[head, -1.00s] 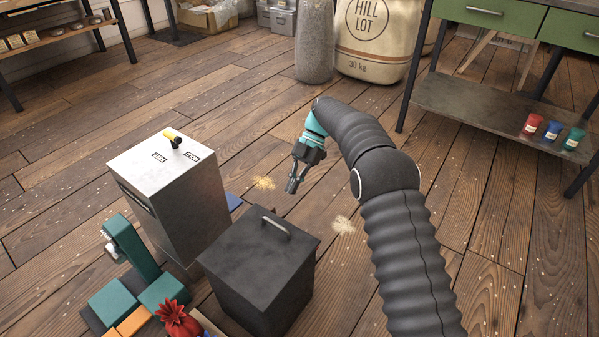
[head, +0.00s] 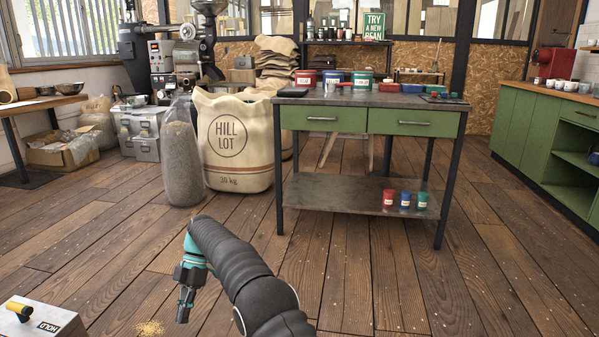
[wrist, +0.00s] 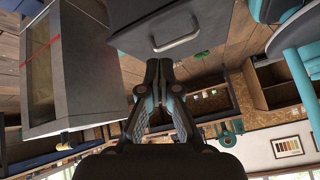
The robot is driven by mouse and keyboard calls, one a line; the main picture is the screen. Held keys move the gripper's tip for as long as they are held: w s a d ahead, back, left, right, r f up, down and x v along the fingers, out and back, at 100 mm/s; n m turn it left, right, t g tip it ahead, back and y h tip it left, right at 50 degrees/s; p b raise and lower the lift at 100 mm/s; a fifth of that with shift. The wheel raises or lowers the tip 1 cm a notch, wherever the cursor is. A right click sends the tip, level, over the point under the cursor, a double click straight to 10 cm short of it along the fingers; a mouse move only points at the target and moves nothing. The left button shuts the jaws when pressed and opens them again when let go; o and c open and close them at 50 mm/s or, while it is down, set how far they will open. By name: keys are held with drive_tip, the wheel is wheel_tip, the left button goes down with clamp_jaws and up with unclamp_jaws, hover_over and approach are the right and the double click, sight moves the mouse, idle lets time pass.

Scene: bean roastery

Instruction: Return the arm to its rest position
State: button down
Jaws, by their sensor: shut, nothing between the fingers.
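My gripper (head: 184,306) hangs at the end of my dark, ribbed arm, low and left of centre in the head view. It points down above the wooden floor, and its fingers are together with nothing held. In the wrist view my gripper (wrist: 158,70) also shows shut and empty. A dark box with a metal handle (wrist: 180,40) is beyond the fingertips there, apart from them.
A metal box with a yellow-tipped lever (head: 45,322) is at lower left; it also shows in the wrist view (wrist: 85,95). A green-drawered table (head: 365,197), a HILL LOT sack (head: 232,165) and a grey bag (head: 181,160) stand farther back.

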drive_tip(key=d+f+m+t, duration=0.1)
drive_tip(key=d+f+m, duration=0.35)
drive_tip(key=m, duration=0.45)
drive_tip(key=s+d+r+m+t, duration=0.2)
drive_tip(key=d+r+m, duration=0.35)
drive_tip(key=d, duration=0.25)
drive_tip(key=s+d+r+m+t, duration=0.2)
drive_tip(key=d+r+m, duration=0.35)
drive_tip(key=d, duration=0.25)
drive_tip(key=s+d+r+m+t, duration=0.2)
drive_tip(key=s+d+r+m, duration=0.1)
drive_tip(key=s+d+r, duration=0.2)
drive_tip(key=s+d+r+m+t+h+p, duration=0.1)
drive_tip(key=s+d+r+m+t, duration=0.2)
drive_tip(key=s+d, duration=0.7)
drive_tip(key=s+d+r+m+t+p, duration=0.1)
drive_tip(key=s+d+r+m+t, duration=0.2)
drive_tip(key=s+d+r, duration=0.3)
drive_tip(key=s+d, duration=0.1)
drive_tip(key=d, duration=0.4)
drive_tip(key=shift+s+d+r+h, duration=0.35)
drive_tip(key=shift+s+d+h, duration=0.05)
drive_tip(key=shift+d, duration=0.15)
